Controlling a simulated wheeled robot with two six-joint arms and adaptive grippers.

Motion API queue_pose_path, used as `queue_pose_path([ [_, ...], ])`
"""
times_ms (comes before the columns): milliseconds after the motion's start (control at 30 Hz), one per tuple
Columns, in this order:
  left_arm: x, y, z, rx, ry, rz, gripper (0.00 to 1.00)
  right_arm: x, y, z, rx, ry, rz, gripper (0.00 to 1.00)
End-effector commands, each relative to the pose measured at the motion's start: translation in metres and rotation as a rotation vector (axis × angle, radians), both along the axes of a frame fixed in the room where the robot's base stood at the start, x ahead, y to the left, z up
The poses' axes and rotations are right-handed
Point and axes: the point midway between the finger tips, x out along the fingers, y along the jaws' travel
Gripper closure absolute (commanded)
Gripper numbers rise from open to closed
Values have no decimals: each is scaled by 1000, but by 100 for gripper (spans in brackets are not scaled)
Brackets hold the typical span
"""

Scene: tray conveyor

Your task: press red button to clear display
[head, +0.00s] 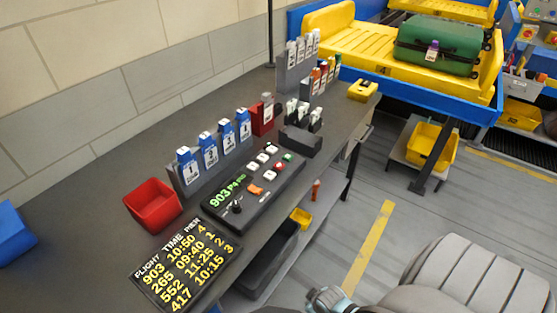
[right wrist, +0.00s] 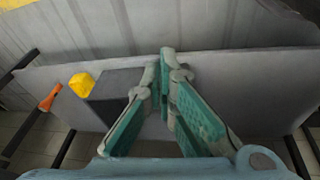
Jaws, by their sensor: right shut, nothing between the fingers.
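The dark control panel (head: 222,217) lies on the grey counter, with a lit green display (head: 227,192) reading "903" and further characters too small to be sure of. On it are a small red button (head: 277,167), an orange button (head: 255,189), white buttons, a green button (head: 288,157) and a black knob (head: 237,207). My right gripper (head: 318,294) is at the bottom of the head view, off the counter's front edge and well apart from the panel. In the right wrist view its teal fingers (right wrist: 166,62) are shut and empty. My left gripper is not seen.
A flight board (head: 164,306), a red bin (head: 152,205) and a rack of blue tags (head: 178,186) surround the panel. A lower shelf (head: 252,294) runs below the counter, with a yellow bin (head: 301,217). A yellow conveyor tray (head: 342,42) and green suitcase (head: 437,45) stand behind.

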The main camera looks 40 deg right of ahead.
Motion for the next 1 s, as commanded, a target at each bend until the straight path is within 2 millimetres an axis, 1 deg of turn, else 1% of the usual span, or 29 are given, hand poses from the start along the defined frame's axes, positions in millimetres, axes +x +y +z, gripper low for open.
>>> queue_pose_path([
  [33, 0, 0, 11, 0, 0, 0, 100, 24, -2, 31, -4, -29, 24, 100],
  [67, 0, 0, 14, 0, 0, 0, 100, 37, -2, 48, -5, -43, 38, 100],
  [100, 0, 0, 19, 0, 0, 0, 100, 53, -2, 71, -8, -62, 62, 100],
  [167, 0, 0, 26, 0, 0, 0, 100, 76, 0, 107, -10, -90, 100, 100],
  [200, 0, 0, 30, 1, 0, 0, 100, 88, 2, 132, -13, -108, 128, 100],
  [267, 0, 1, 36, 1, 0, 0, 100, 103, 6, 169, -18, -132, 172, 100],
  [300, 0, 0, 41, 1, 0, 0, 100, 111, 9, 193, -22, -148, 203, 100],
  [367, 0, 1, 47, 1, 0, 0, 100, 120, 14, 229, -31, -171, 251, 100],
  [400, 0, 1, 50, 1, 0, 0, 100, 125, 17, 250, -37, -184, 283, 100],
  [467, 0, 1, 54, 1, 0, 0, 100, 135, 19, 281, -54, -210, 338, 100],
  [500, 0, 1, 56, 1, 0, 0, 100, 147, 16, 298, -71, -229, 380, 100],
  [567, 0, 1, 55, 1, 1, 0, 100, 174, 4, 310, -97, -257, 432, 100],
  [600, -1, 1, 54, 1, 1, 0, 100, 193, -7, 318, -113, -277, 460, 100],
  [667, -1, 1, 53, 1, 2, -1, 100, 221, -24, 333, -142, -310, 498, 100],
  [700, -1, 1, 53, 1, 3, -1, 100, 240, -36, 346, -161, -336, 520, 100],
  [800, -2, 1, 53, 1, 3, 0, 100, 277, -66, 380, -204, -393, 557, 100],
  [900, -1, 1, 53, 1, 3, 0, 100, 301, -89, 409, -237, -441, 574, 100],
  [1000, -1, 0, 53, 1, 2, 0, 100, 314, -103, 428, -256, -468, 583, 100],
])
